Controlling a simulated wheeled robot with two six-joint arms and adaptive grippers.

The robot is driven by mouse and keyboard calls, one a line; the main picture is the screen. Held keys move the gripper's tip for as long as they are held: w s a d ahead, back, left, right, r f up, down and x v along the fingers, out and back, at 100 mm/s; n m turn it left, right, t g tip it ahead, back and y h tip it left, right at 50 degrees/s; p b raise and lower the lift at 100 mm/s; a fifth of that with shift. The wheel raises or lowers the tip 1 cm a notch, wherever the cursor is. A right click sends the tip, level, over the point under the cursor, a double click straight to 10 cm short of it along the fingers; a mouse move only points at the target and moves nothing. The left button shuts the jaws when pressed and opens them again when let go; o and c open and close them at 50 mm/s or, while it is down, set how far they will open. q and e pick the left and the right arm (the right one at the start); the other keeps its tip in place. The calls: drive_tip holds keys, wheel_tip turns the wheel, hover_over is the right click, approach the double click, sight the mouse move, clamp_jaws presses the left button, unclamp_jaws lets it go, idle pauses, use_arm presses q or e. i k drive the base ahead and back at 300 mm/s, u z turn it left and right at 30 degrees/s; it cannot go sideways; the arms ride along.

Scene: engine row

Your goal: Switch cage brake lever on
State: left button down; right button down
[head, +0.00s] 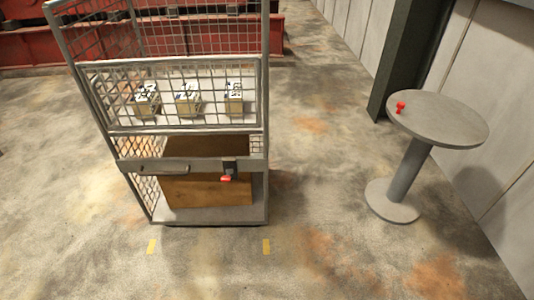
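A grey wire-mesh cage (265,75) stands on the floor left of the middle in the head view. On the crossbar at its front is a dark bracket with a red-tipped brake lever (226,178), near the right end of the bar. The red tip sits at the lower end of the bracket. A long grey handle (163,169) is on the same bar, farther left. Neither of my grippers is in view.
Several small boxed parts sit on the cage's white shelf, and a brown box (209,191) is below. A round grey pedestal table (440,115) with a small red object (400,107) stands at right. Yellow floor marks (152,246) lie before the cage. The front floor is clear.

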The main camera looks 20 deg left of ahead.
sight(226, 179)
drive_tip(key=u, duration=0.2)
drive_tip(key=i, duration=0.85)
drive_tip(key=u, duration=1.1)
drive_tip(key=i, duration=0.35)
drive_tip(key=u, duration=0.35)
